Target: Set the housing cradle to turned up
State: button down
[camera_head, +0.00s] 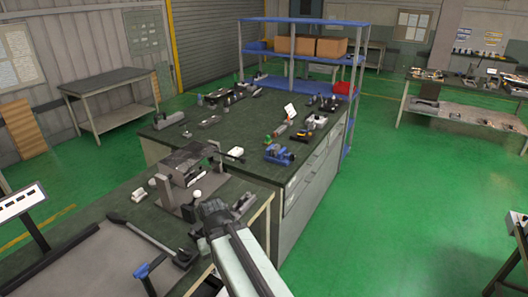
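A grey fixture with a dark, slanted top plate (188,157) stands on the near dark bench. It looks like the housing cradle on its stand, but the picture is too small to be sure. A light upright post (164,187) stands at its left, and a pale round knob (197,194) shows at its lower right. My gripper (212,207) is at the end of my arm, just right of and in front of the fixture's base. Its dark fingers blend with parts behind them, so their opening and any contact are unclear.
Small white blocks (141,194) lie left of the fixture. A dark bar-like tool (147,235) lies on the near bench. A larger bench (225,125) behind carries several tools. A blue shelf (300,86) stands beyond. Green floor (400,210) is clear at the right.

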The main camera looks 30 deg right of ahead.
aim_at(204, 164)
jog(key=u, duration=3.45)
jog(key=k, duration=2.15)
jog(key=z, duration=1.35)
jog(key=i, duration=0.4)
jog(key=z, duration=0.05)
